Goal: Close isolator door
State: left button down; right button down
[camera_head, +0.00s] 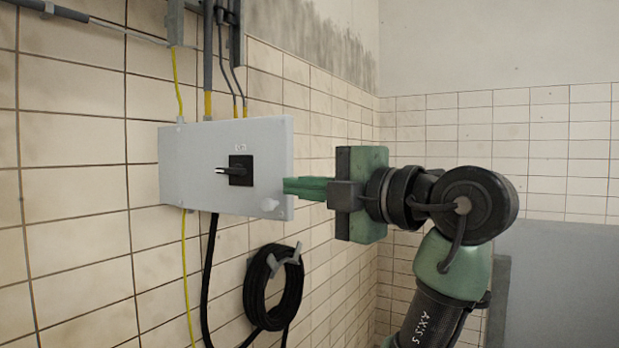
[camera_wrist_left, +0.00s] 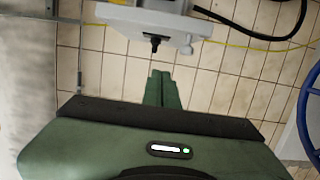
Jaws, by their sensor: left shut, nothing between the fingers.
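The isolator (camera_head: 205,185) is a light grey box on the tiled wall. Its front panel, the door, carries a black rotary handle (camera_head: 238,171) and a pale knob (camera_head: 269,204) near the lower right corner. The door looks swung out, its right edge standing away from the wall; the inside is hidden. My left gripper (camera_head: 286,187) is shut and empty, its green fingertips overlapping the door's right edge; I cannot tell whether they touch. In the left wrist view the fingers (camera_wrist_left: 161,74) point at the isolator (camera_wrist_left: 140,14), with its handle (camera_wrist_left: 155,42) just beyond them. My right gripper is not in view.
A coiled black cable (camera_head: 273,287) hangs on a wall hook below the isolator. Conduits and yellow cables run above and below it. A blue handwheel (camera_wrist_left: 308,110) shows at the right of the left wrist view. A grey panel (camera_head: 560,285) stands at the lower right.

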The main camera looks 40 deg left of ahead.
aim_at(269, 182)
pick_arm(q)
jog(key=w+a+p, duration=0.4)
jog(key=a+p, duration=0.1)
jog(key=a, duration=0.2)
jog(key=shift+w+a+p, duration=0.2)
jog(key=shift+w+p, duration=0.1)
jog(key=shift+w, duration=0.1)
jog(key=shift+a+f, duration=0.1)
jog(key=shift+f, duration=0.05)
